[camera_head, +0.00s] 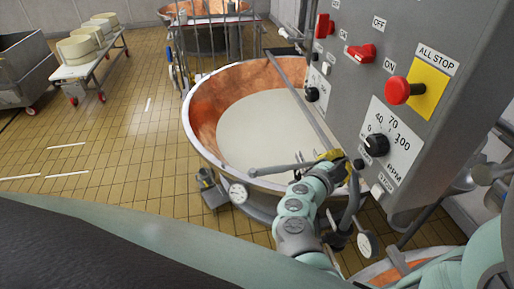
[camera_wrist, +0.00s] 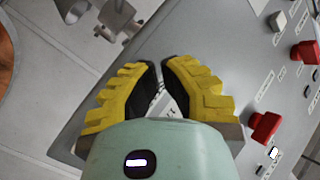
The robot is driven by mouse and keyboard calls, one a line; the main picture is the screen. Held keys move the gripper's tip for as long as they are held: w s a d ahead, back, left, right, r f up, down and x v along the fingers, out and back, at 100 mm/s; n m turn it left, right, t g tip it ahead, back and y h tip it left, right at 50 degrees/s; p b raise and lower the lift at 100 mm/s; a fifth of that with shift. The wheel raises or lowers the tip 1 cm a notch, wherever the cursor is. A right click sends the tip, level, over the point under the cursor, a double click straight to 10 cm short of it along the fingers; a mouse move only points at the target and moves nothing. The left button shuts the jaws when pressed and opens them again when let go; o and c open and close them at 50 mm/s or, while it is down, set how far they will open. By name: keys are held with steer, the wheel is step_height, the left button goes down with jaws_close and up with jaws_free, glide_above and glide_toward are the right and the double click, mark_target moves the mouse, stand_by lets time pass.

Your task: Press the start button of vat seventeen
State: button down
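The grey control panel (camera_head: 300,30) fills the right of the head view and shows tilted in the wrist view (camera_wrist: 225,40). A black button (camera_head: 359,164) and a white button labelled STOP (camera_head: 377,191) sit at its lower left edge. My gripper (camera_head: 333,156) is close to that edge, left of the black button. In the wrist view my yellow fingers (camera_wrist: 161,64) converge at the tips, with nothing seen held. They overlap part of a white label (camera_wrist: 170,104), whose text I cannot read fully. I cannot tell whether they touch the panel. No start label is legible.
The panel also bears a speed dial (camera_head: 376,145), red switches (camera_head: 361,53) and a red ALL STOP button (camera_head: 398,90) on yellow. A copper vat (camera_head: 265,125) with pale liquid stands left of it. A cheese cart (camera_head: 92,60) is farther left.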

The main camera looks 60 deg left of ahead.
steer(key=shift+w, duration=0.15)
steer(key=shift+w+d, duration=0.2)
steer(key=shift+w, duration=0.1)
steer(key=shift+w+d, duration=0.15)
steer(key=shift+w, duration=0.35)
stand_by(0.7)
steer(key=shift+s, duration=0.15)
steer(key=shift+s+a, duration=0.35)
steer(key=shift+s, duration=0.45)
steer(key=shift+s+a, duration=0.1)
steer(key=shift+s+a, duration=0.3)
steer(key=shift+s, duration=0.45)
steer(key=shift+s+a, duration=0.3)
steer(key=shift+s, duration=0.45)
steer(key=shift+s+a, duration=0.3)
steer(key=shift+s, duration=0.45)
